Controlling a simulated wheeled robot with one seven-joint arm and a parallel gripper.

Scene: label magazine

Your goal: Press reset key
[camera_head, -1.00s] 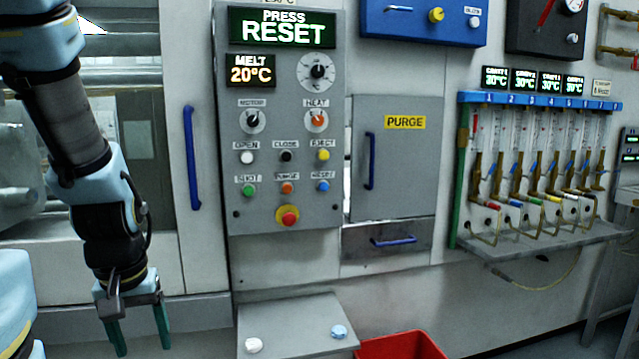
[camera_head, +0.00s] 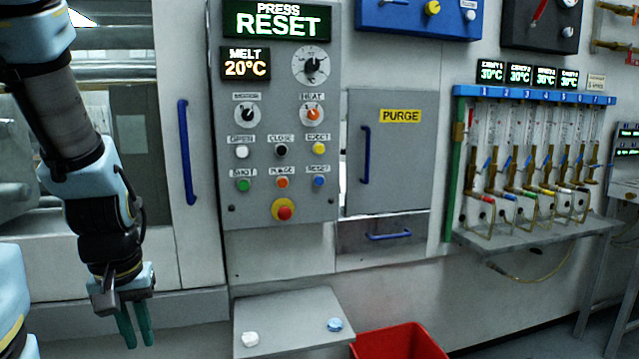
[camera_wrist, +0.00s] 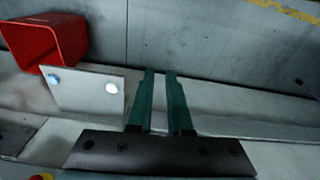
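The blue reset key (camera_head: 319,181) sits at the right of the lowest key row on the grey control panel (camera_head: 225,130). Its label reads RESET, and the green display (camera_head: 277,20) above reads PRESS RESET. The orange purge key (camera_head: 282,183) and green key (camera_head: 242,185) are to its left; the red emergency button (camera_head: 284,209) is below. My gripper (camera_head: 137,338) hangs at the lower left, pointing down, well away from the panel. In the wrist view its two green fingers (camera_wrist: 160,88) are close together with a narrow gap and nothing between them.
A grey shelf (camera_head: 290,308) with a white and a blue piece juts out below the panel. A red bin (camera_head: 400,342) stands right of it. A blue door handle (camera_head: 187,150) stands between my gripper and the panel. A purge door (camera_head: 388,160) is at right.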

